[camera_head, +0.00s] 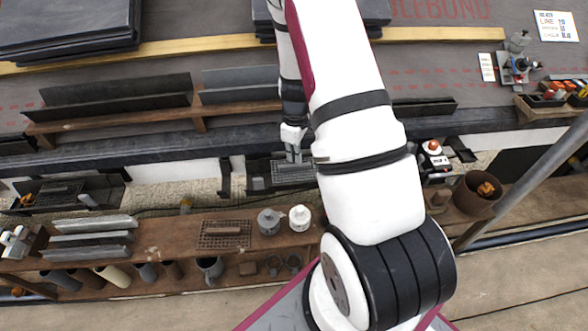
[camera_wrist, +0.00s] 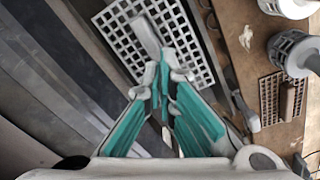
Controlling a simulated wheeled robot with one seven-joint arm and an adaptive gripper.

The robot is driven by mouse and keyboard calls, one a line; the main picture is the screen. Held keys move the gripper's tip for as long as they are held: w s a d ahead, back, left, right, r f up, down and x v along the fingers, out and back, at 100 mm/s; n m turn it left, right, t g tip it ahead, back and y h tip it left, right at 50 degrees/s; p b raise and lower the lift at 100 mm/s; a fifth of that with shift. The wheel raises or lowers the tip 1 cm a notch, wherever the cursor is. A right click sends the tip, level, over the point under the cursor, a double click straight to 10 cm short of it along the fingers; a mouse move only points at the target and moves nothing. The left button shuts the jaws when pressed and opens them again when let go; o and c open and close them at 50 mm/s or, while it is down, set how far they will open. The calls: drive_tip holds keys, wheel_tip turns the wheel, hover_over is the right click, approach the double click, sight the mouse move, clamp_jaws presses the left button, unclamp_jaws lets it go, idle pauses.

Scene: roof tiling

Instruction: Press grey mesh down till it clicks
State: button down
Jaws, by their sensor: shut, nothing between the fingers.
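The grey mesh (camera_head: 293,175) is a flat grid set in the dark gutter line below the roof edge, just under my gripper (camera_head: 293,155). In the wrist view the mesh (camera_wrist: 197,62) has square holes and a lighter grey bar (camera_wrist: 146,38) across its middle. My gripper (camera_wrist: 163,80) is shut and empty, pointing down at the mesh by the end of that bar. I cannot tell whether the fingertips touch it. My arm hides the area right of the mesh in the head view.
A brown bench (camera_head: 160,240) stands in front, holding a rusty mesh (camera_head: 224,234), a grey pot (camera_head: 269,221) and a white pot (camera_head: 300,218). Dark gutter pieces (camera_head: 118,92) lie on the roof behind. A brown bucket (camera_head: 478,194) is at right.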

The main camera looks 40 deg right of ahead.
drive_tip(key=shift+f+b, duration=0.8)
drive_tip(key=shift+f, duration=0.2)
idle(0.6)
idle(0.4)
wheel_tip(320, 180, up, 9)
drive_tip(key=p, duration=0.6)
idle(0.5)
idle(0.3)
